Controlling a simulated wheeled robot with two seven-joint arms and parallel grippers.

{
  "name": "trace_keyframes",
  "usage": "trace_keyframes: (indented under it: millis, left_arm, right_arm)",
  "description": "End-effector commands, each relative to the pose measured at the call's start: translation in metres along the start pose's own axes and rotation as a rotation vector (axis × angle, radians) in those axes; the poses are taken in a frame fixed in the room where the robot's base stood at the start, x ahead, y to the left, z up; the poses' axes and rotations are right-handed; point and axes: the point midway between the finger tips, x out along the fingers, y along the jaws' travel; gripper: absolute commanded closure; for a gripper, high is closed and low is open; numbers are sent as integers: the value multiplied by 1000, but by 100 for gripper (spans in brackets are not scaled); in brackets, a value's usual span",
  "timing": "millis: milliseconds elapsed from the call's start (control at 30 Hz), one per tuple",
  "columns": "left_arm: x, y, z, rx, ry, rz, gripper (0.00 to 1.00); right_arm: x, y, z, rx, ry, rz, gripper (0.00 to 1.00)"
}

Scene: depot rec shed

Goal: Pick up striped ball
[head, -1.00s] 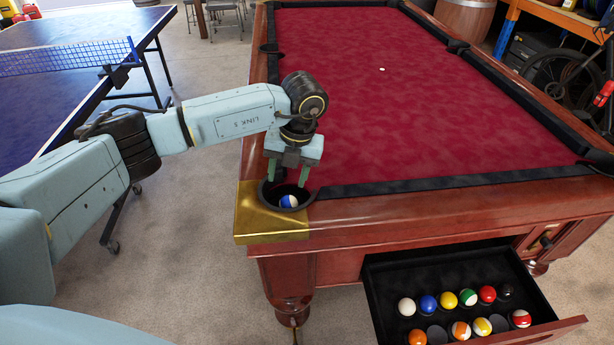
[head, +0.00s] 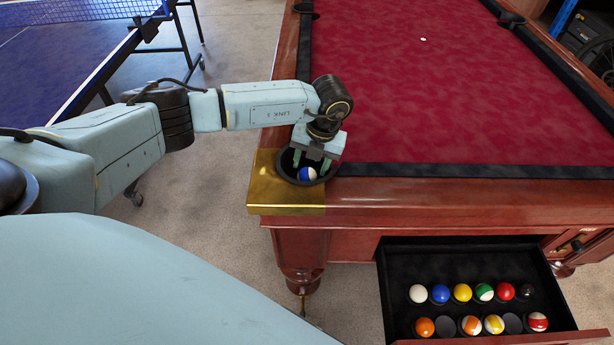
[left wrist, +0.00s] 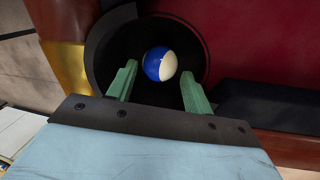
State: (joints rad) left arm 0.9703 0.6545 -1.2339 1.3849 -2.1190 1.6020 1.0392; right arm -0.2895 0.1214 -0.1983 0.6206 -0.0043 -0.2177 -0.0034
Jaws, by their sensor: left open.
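The striped ball (head: 307,174), blue and white, lies in the black corner pocket (head: 331,180) of the pool table. In the left wrist view the ball (left wrist: 160,64) shows just beyond and between my fingertips. My left gripper (head: 311,162) is open and points down into the pocket above the ball. Its two green fingers (left wrist: 157,84) stand on either side, apart from the ball. My right gripper is not in view.
The pool table has red cloth (head: 400,90), wooden rails and a brass corner (head: 275,190). An open drawer (head: 400,262) below holds several balls in sockets. A blue ping-pong table (head: 50,60) stands at left.

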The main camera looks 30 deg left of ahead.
Motion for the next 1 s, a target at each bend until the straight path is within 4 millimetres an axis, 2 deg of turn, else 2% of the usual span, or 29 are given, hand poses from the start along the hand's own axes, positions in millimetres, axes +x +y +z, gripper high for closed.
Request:
trace_keyframes:
  millis: [100,233,467,700,900,1000]
  left_arm:
    - [21,-1,-4,1,2,3,49]
    - [36,-1,-3,0,2,1,49]
    - [36,0,-3,0,1,1,50]
    - [36,0,-2,-1,0,1,79]
    - [35,0,-2,-1,0,0,80]
    - [28,1,-2,0,-1,0,80]
  right_arm:
    - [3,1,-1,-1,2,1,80]
    - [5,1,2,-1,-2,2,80]
    - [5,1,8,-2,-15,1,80]
    - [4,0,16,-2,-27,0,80]
    - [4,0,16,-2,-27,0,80]
    - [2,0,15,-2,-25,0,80]
